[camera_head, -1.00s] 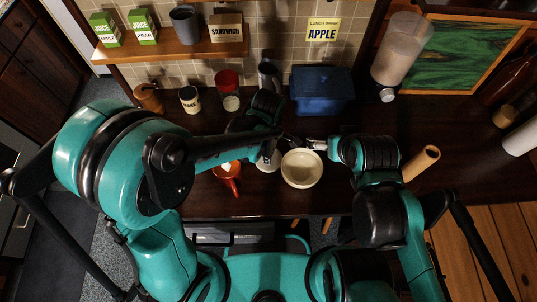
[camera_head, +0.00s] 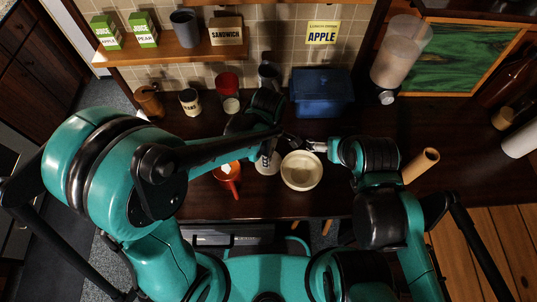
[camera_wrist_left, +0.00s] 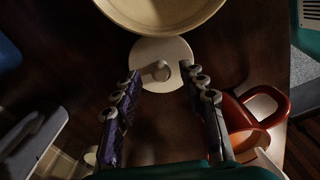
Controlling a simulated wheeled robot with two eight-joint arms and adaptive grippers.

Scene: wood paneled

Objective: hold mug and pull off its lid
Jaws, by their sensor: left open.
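A red mug (camera_head: 228,178) stands on the dark counter, left of a cream bowl; it shows at the right in the left wrist view (camera_wrist_left: 240,122). A pale round lid with a small knob (camera_wrist_left: 162,50) is beside the bowl and apart from the red mug; its underside is hidden. My left gripper (camera_wrist_left: 160,76) is open, with its fingertips on either side of the lid's near edge and nothing clearly gripped.
The cream bowl (camera_head: 301,171) is close to the lid's right. A blue bin (camera_head: 321,92), a jar (camera_head: 190,101) and a red-topped container (camera_head: 227,92) stand at the back. A brown roll (camera_head: 421,165) lies right of my right arm.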

